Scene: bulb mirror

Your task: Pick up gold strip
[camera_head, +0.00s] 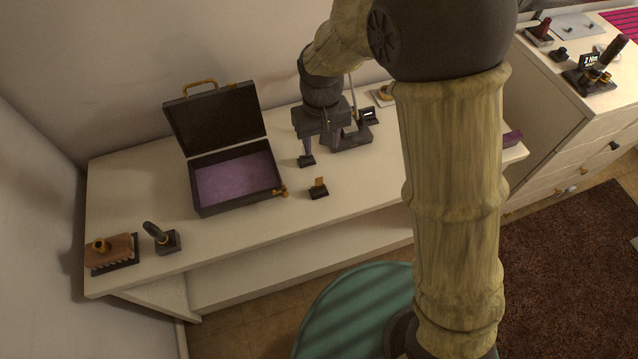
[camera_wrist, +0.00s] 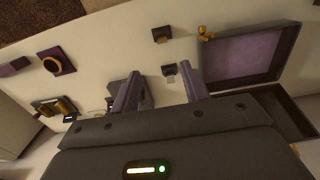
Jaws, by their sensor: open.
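A small gold strip (camera_head: 319,182) stands upright in a dark block (camera_head: 319,194) near the front edge of the white table, right of the open case. In the wrist view the gold strip (camera_wrist: 158,38) and its block appear beyond my fingertips. My gripper (camera_head: 328,140) hangs over the table behind the strip, apart from it. In the wrist view my gripper (camera_wrist: 160,70) is open with nothing held. A second dark block (camera_wrist: 170,71) with a pale piece shows between the fingers; it also shows in the head view (camera_head: 306,160).
An open dark case (camera_head: 237,203) with purple lining stands left of the strip. A stamp-like tool (camera_head: 162,238) and a brown brush (camera_head: 111,252) lie at the far left. A dark stand (camera_head: 350,140) is close beside my gripper. The table front is clear around the strip.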

